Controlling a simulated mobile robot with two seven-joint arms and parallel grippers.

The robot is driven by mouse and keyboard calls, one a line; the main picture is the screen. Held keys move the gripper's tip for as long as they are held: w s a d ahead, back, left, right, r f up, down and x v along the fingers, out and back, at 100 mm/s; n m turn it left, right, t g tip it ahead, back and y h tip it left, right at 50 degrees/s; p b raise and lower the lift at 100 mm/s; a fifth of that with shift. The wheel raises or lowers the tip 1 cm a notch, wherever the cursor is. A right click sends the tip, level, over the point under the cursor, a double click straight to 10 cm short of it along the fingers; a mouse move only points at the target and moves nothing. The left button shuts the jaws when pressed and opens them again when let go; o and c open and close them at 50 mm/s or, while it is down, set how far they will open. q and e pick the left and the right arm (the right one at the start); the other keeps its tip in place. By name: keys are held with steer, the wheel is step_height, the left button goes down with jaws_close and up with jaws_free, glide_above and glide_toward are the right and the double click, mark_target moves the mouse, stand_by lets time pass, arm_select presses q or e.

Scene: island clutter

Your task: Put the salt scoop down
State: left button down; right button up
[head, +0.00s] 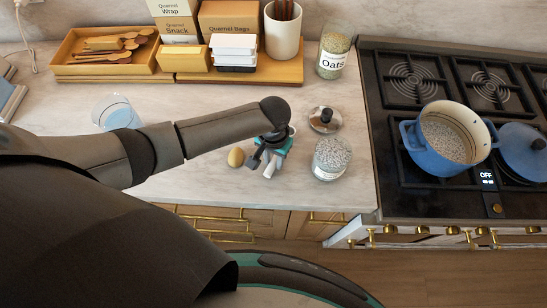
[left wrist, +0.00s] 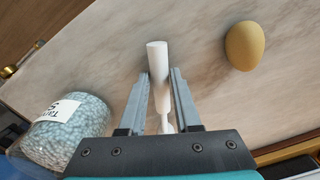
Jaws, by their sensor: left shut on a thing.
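The white salt scoop (left wrist: 157,56) shows in the left wrist view as a pale rod-like handle lying between the two fingers. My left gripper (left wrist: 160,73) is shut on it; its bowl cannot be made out. In the head view my left gripper (head: 268,163) is over the front part of the counter, between an egg-shaped yellow thing and a glass jar. The scoop is mostly hidden there by the gripper. Whether the scoop touches the counter (head: 200,176) is hard to tell. My right gripper is not in view.
The jar of pale grains (head: 332,158) stands right of the gripper, a round lid (head: 325,119) behind it. The yellow egg-shaped thing (head: 236,157) is close on the left. A glass (head: 117,113) stands farther left. A blue pot (head: 430,152) is on the stove.

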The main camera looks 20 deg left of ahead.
arm_select(q)
steer(key=shift+f, duration=0.35)
stand_by(0.3)
steer(key=c, duration=0.5)
jaws_free()
steer(key=shift+r, duration=0.1)
step_height(320, 180, up, 15)
steer(key=shift+r+p, duration=0.1)
steer(key=shift+p, duration=0.6)
steer(key=shift+s, duration=0.15)
